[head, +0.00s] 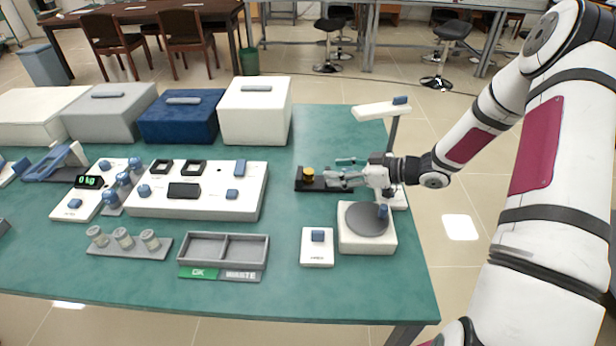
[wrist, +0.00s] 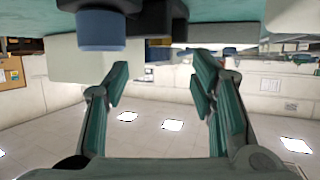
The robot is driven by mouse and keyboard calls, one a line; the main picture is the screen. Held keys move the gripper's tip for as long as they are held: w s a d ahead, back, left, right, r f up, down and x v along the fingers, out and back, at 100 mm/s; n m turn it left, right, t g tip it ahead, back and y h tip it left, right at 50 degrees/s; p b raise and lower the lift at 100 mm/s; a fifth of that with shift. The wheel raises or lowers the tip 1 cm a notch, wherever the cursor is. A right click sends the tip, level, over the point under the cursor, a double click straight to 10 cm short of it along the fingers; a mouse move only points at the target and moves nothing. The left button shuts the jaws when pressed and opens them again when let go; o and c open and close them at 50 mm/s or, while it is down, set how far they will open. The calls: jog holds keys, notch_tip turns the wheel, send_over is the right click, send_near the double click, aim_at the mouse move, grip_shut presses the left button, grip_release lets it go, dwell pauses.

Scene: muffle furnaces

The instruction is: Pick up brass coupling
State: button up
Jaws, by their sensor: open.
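The brass coupling (head: 308,173) is a small gold-coloured piece on a dark block (head: 313,185) on the green table in the head view. In the wrist view, which looks upside down, a small yellowish piece (wrist: 160,42) beside a black block appears to be the coupling. My gripper (head: 329,179) reaches in from the right and points left, just right of the coupling. Its two teal-padded fingers (wrist: 160,76) are spread apart with nothing between them. The coupling lies in line with the gap, beyond the fingertips.
A small white button box (head: 317,247) stands in front. To the left are a control panel (head: 250,190), a two-part grey tray (head: 228,236) and several furnace boxes (head: 255,112).

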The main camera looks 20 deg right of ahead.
aim_at(311, 172)
jog(key=x, duration=0.7)
jog(key=shift+w+a+f, duration=0.1)
jog(key=shift+w+f, duration=0.1)
jog(key=shift+c, duration=0.2)
grip_shut()
